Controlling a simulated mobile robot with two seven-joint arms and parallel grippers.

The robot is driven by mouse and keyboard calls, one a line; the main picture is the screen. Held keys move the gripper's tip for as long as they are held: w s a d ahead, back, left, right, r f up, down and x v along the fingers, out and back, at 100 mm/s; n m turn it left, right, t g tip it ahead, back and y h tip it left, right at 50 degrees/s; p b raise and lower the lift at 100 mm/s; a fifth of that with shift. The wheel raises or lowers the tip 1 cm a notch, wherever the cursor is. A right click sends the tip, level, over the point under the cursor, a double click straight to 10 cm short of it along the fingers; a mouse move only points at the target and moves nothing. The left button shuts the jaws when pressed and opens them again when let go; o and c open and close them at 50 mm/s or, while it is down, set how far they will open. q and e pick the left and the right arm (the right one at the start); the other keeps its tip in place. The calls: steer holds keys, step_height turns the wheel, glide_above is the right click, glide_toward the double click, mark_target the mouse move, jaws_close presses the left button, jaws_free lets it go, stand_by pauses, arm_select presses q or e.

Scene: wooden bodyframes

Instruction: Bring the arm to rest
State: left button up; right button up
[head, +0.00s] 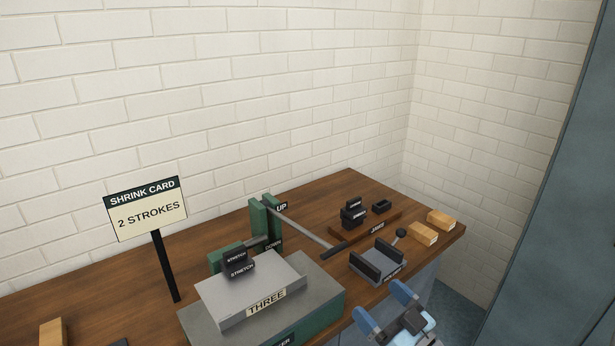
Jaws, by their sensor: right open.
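My right gripper (384,308) is at the bottom right, at the front edge of the bench (350,185). Its blue-tipped fingers are apart, with nothing seen between them. It is in front of the grey fixture with black jaws (378,262) and right of the green machine (330,296). The machine's lever (305,232) slants down to a dark handle, between UP and DOWN labels. A grey sheet (255,287) marked THREE lies on the machine, by black blocks marked STRETCH (238,264). My left gripper is out of view.
A SHRINK CARD sign (146,210) reading 2 STROKES stands on a black post at left. A dark wooden tray (365,228) holds black jaw blocks. Two wooden blocks (424,234) lie by the right end. A brick wall is behind; a blue-grey panel (560,200) stands at right.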

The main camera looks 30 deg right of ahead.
steer(key=s+a+f+n+g+y, duration=0.15)
steer(key=a+f+g, duration=0.35)
steer(key=a+f, duration=0.5)
steer(key=s+a+f+g, duration=0.3)
steer(key=a+f+g, duration=0.2)
steer(key=a+f, duration=0.55)
arm_select(q)
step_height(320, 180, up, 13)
steer(key=p, duration=1.5)
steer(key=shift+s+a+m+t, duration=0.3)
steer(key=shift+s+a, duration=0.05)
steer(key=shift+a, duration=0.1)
arm_select(e)
step_height(320, 180, up, 12)
steer(key=s+d, duration=0.1)
steer(key=d, duration=0.1)
steer(key=shift+s+f+n, duration=0.2)
steer(key=shift+s+n, duration=0.15)
steer(key=shift+s, duration=0.05)
